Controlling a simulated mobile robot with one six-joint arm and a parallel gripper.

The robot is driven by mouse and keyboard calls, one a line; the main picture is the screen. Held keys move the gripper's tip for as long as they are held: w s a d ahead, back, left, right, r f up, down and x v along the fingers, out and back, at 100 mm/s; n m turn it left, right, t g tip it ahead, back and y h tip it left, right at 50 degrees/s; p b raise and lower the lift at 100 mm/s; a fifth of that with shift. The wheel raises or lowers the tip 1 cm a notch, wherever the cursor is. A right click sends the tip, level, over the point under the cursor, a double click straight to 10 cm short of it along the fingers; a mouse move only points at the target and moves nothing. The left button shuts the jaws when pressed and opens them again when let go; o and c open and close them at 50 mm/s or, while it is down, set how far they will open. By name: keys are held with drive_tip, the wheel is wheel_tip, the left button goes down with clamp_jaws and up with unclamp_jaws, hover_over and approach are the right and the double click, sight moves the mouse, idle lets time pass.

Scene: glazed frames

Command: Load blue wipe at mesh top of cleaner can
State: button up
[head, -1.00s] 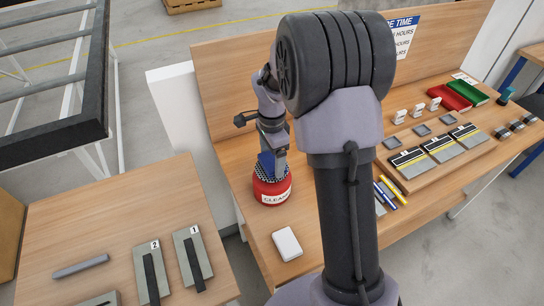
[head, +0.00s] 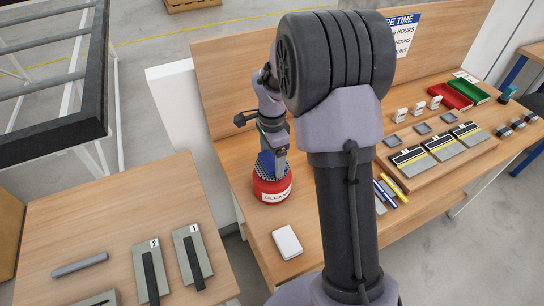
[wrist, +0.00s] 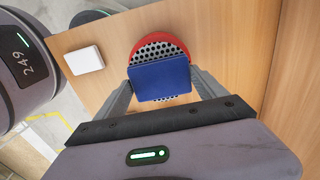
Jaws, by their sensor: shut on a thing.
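The cleaner can (head: 271,188) is red with a white label and stands on the bench left of my arm. Its perforated mesh top (wrist: 158,52) shows in the wrist view inside the red rim. My gripper (head: 272,160) is shut on the blue wipe (wrist: 160,78), a flat blue square between the two fingers. In the wrist view the wipe covers much of the mesh. In the head view the wipe (head: 266,161) is at the mesh top, low over the can. I cannot tell whether it touches the mesh.
A white block (head: 287,242) lies on the bench in front of the can. Blue and yellow markers (head: 390,190) lie right of my arm. Red (head: 450,95) and green (head: 474,92) trays stand farther back. Numbered plates (head: 192,252) lie on the left table.

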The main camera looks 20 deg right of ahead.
sight(272, 160)
drive_tip(key=shift+f+b, duration=0.55)
drive_tip(key=shift+f, duration=0.15)
idle(0.4)
drive_tip(key=shift+r, duration=0.1)
idle(0.4)
wheel_tip(272, 160, up, 7)
drive_tip(key=p, duration=0.5)
idle(0.5)
